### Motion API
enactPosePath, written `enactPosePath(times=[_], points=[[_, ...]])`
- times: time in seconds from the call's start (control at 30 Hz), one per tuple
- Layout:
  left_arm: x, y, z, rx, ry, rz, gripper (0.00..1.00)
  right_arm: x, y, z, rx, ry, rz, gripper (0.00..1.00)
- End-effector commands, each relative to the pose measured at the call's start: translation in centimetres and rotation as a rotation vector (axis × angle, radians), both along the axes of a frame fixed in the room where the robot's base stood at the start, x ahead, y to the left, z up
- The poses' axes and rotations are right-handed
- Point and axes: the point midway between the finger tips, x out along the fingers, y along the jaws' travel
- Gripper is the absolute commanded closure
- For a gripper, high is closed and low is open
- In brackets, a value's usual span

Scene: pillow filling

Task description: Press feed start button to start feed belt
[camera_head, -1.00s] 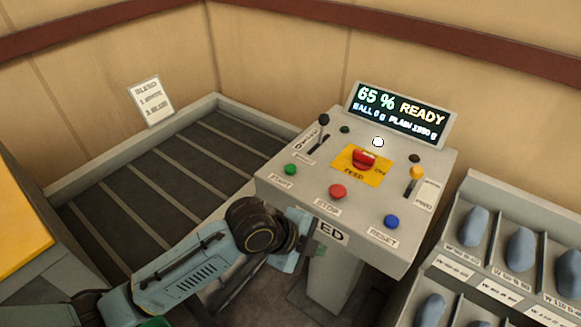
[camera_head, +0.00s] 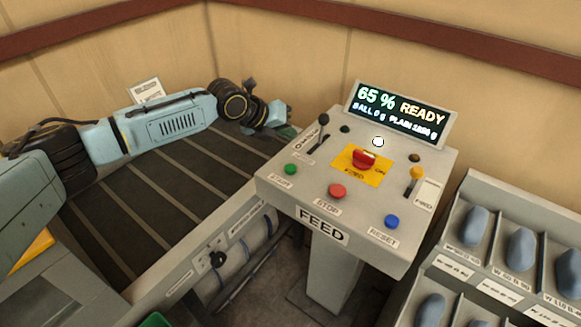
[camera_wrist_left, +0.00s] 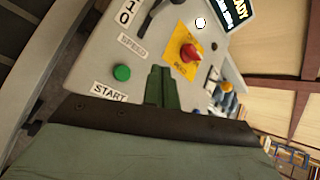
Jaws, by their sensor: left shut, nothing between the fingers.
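The feed panel (camera_head: 273,190) is a grey slanted box on a post. Its green START button (camera_head: 291,169) is at the panel's left front; it also shows in the left wrist view (camera_wrist_left: 122,73). A red STOP button (camera_head: 338,191) and a blue RESET button (camera_head: 391,222) sit to its right. My left gripper (camera_head: 287,132) is beyond the panel's left edge, above and apart from the green button, partly blurred against the belt. In the left wrist view its closed green fingers (camera_wrist_left: 160,85) lie to the right of the green button. My right gripper is not in view.
A red rotary switch (camera_head: 364,159) on a yellow plate, a black lever (camera_head: 323,120) and a yellow-tipped lever (camera_head: 416,174) stand on the panel. The display (camera_head: 402,113) reads 65 % READY. A slatted belt (camera_head: 150,200) lies left; bins (camera_head: 480,259) stand right.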

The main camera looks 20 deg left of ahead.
Motion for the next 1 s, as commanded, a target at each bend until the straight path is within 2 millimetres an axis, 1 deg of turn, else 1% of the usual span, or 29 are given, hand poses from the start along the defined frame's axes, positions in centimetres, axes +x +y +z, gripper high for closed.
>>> enactPosePath(times=[0.17,0.37,0.57,0.83,0.9,1.0], points=[[0.0,-0.1,-0.1,-0.001,0.001,-0.001,1.00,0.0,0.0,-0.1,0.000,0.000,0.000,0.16],[0.0,-0.1,-1.2,0.000,0.002,0.000,1.00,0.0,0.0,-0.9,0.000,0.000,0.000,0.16],[0.0,-0.1,-3.6,-0.001,0.001,0.000,1.00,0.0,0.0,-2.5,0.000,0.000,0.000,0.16],[-0.1,-0.1,-7.6,-0.002,0.003,0.001,1.00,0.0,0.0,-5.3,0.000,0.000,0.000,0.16],[-0.1,-0.1,-8.3,-0.001,0.003,0.000,1.00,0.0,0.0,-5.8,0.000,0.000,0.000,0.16],[0.0,-0.1,-8.8,-0.001,0.001,0.000,1.00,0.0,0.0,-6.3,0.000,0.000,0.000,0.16]])
